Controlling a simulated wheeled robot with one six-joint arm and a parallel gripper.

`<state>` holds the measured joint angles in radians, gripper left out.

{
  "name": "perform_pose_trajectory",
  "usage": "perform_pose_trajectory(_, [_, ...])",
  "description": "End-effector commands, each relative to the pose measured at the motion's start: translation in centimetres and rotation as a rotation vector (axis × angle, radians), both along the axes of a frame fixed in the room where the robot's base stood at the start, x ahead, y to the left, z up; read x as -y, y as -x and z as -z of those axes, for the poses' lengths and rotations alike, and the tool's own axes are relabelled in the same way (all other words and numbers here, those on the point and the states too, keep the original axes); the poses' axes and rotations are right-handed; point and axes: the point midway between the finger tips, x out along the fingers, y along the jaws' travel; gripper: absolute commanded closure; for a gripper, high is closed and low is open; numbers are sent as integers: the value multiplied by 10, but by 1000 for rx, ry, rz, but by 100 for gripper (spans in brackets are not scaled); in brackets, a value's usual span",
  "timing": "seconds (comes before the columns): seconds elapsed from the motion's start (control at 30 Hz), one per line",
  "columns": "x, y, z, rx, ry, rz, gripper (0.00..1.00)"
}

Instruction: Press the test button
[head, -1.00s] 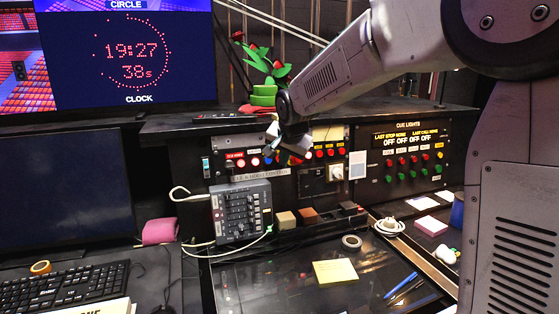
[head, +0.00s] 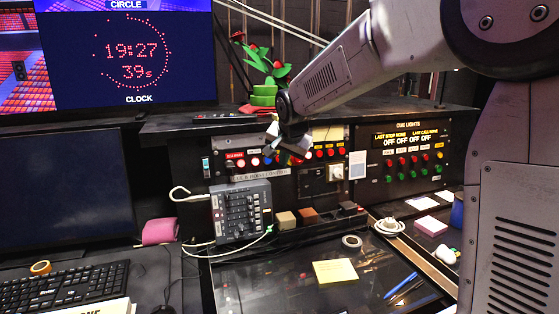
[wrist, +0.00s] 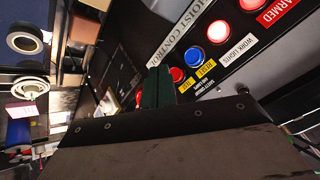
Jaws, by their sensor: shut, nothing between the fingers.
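My gripper (head: 287,150) is shut and empty in front of the control panel (head: 222,178). In the wrist view its closed dark fingers (wrist: 158,88) point at the panel, near a red button (wrist: 177,74) and a blue button (wrist: 194,59). A lit red button (wrist: 219,32) sits by the work lights label (wrist: 245,42). I cannot tell whether the fingers touch any button. In the head view my gripper hides part of the button row.
A cue lights panel (head: 412,155) with red and green buttons is at the right. A grey mixer box (head: 240,212) stands below the button row. A potted plant (head: 263,92) is on the ledge above. The desk holds a yellow note pad (head: 335,272) and pens (head: 402,288).

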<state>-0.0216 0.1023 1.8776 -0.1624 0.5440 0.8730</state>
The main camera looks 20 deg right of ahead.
Motion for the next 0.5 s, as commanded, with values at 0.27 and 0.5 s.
perform_pose_trajectory(0.27, [0,-8,1,0,0,0,100])
perform_pose_trajectory(0.5, [0,-8,1,0,0,0,100])
